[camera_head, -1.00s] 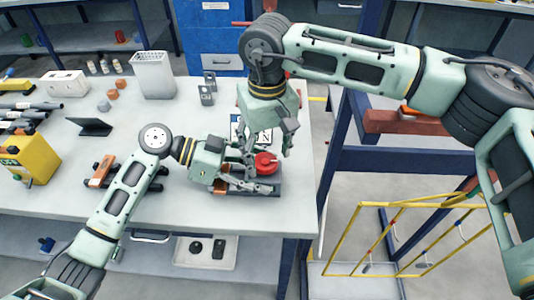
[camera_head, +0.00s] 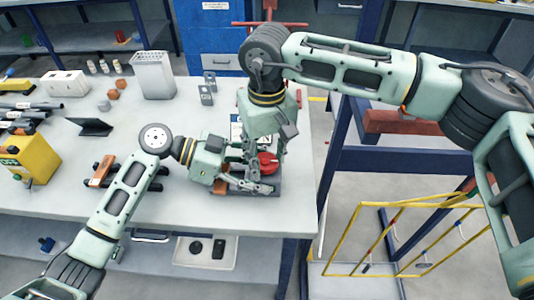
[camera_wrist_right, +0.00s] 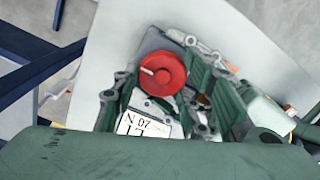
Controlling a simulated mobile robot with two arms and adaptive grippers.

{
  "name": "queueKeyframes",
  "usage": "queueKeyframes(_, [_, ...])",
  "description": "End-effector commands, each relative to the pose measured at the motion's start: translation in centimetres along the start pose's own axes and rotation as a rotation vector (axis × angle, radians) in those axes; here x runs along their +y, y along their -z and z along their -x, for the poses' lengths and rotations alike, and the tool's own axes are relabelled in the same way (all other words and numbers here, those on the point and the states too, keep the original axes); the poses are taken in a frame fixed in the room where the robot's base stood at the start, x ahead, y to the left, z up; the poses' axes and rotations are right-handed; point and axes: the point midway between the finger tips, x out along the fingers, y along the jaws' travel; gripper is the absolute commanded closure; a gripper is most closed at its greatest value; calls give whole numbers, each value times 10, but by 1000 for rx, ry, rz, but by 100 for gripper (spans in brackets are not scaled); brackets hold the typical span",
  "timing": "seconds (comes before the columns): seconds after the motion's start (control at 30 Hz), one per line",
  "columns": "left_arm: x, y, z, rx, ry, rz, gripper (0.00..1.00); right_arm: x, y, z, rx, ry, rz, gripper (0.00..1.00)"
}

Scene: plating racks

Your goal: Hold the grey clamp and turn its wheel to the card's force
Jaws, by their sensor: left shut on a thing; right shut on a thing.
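The grey clamp (camera_head: 270,189) lies near the table's right front part, with its red wheel (camera_head: 268,161) on top. In the right wrist view the red wheel (camera_wrist_right: 162,74) shows a white mark towards its left side. My left gripper (camera_head: 246,180) is shut on the grey clamp from the left. My right gripper (camera_head: 261,155) comes down from above and is shut on the red wheel, its fingers hiding part of it.
A yellow box (camera_head: 32,160), a black stand (camera_head: 90,127) and an orange-and-black tool (camera_head: 103,170) are on the left of the table. A white holder (camera_head: 153,76) and small grey blocks (camera_head: 207,92) stand behind. The table's right edge is close to the clamp.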

Motion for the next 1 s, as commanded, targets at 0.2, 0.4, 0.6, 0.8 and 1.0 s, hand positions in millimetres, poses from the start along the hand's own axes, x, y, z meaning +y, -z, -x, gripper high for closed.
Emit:
queueKeyframes(0.2, [1, 0, 0, 0, -2, 1, 95, 3, 0, 0, 2, -7, -112, 86])
queueKeyframes(0.4, [1, -1, 0, -1, -2, 1, 95, 4, 0, 0, 2, -9, -142, 86])
queueKeyframes(0.6, [1, -1, 1, -1, -2, 1, 95, 5, 1, 0, 2, -10, -142, 55])
queueKeyframes(0.8, [1, -1, 0, -1, -2, 1, 95, 3, 0, 0, 2, -7, -139, 43])
queueKeyframes(1.0, [1, -1, 0, -1, -2, 1, 95, 2, 0, 0, 1, -4, -137, 43])
